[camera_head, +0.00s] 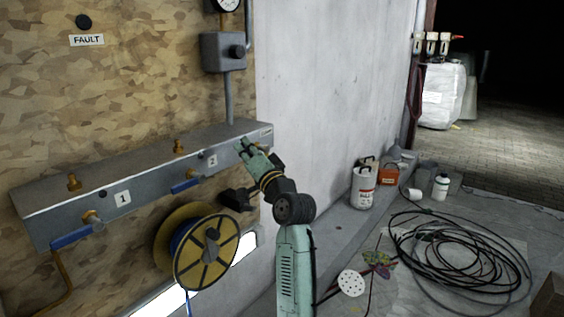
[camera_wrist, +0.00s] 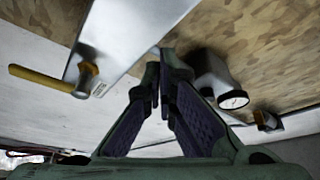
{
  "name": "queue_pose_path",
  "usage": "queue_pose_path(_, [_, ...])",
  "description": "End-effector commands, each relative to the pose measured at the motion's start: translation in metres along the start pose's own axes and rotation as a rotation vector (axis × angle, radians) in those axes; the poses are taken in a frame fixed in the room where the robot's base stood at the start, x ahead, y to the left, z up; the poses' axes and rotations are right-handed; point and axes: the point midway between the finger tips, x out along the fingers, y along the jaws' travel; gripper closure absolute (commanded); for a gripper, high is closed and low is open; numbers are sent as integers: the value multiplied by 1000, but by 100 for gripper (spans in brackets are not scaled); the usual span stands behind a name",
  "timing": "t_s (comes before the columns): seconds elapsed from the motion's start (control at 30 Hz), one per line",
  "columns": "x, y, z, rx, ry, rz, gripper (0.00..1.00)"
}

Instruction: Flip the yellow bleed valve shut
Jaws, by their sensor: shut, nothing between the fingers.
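The yellow bleed valve's lever (camera_wrist: 40,81) shows at the left of the wrist view, sticking out to the left from a brass stem (camera_wrist: 87,73) on the grey manifold. I cannot make it out in the head view, where my arm covers that area. My gripper (camera_head: 243,146) is in front of the right end of the manifold (camera_head: 140,162). In the wrist view my gripper (camera_wrist: 160,62) is shut and empty, its fingertips to the right of the lever and apart from it.
Two blue-handled valves (camera_head: 72,238) (camera_head: 186,185) sit along the manifold. A yellow cable reel (camera_head: 176,222) hangs below it. A grey box (camera_head: 223,52) is above. A round gauge (camera_wrist: 233,99) is right of my fingers.

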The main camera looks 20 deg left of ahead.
Motion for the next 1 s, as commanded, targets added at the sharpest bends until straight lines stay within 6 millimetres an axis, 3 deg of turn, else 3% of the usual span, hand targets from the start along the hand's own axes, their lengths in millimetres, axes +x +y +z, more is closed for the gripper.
queue_pose_path(0.03, [-5, 37, -23, 96, -17, 62, 100])
queue_pose_path(0.1, [-16, 80, -43, 239, -46, 125, 100])
queue_pose_path(0.2, [-37, 128, -65, 419, -73, 188, 100])
queue_pose_path(0.3, [-53, 156, -78, 546, -90, 220, 100])
queue_pose_path(0.5, [-66, 174, -85, 636, -103, 237, 100])
queue_pose_path(0.77, [-66, 174, -85, 634, -103, 237, 100])
queue_pose_path(1.0, [-46, 175, -82, 633, -105, 237, 100])
